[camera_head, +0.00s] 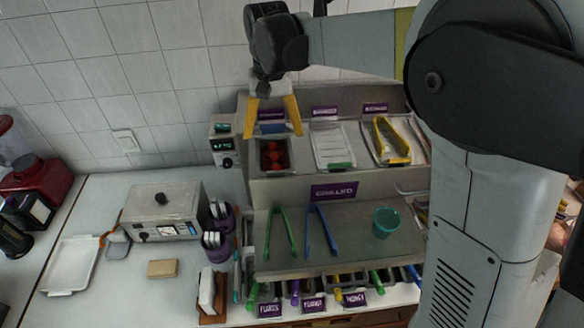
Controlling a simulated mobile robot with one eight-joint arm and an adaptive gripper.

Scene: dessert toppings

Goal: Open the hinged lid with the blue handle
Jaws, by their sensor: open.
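My gripper (273,136) is at the upper left of the topping station, pointing down. Its two yellow fingers are spread wide with nothing held between them. Behind and below the fingertips is a bin with red contents (273,155), whose top looks uncovered. A small dark bluish strip (272,128) shows between the fingers at the back of this bin; I cannot tell whether it is the blue handle of the lid. Whether the fingers touch anything is unclear.
Beside the red bin are a pale lid with a green handle (341,165) and a bin with yellow tongs (391,140). Green tongs (281,232), blue tongs (322,230) and a teal cup (385,222) are on the lower shelf. A metal box (162,212) stands at left.

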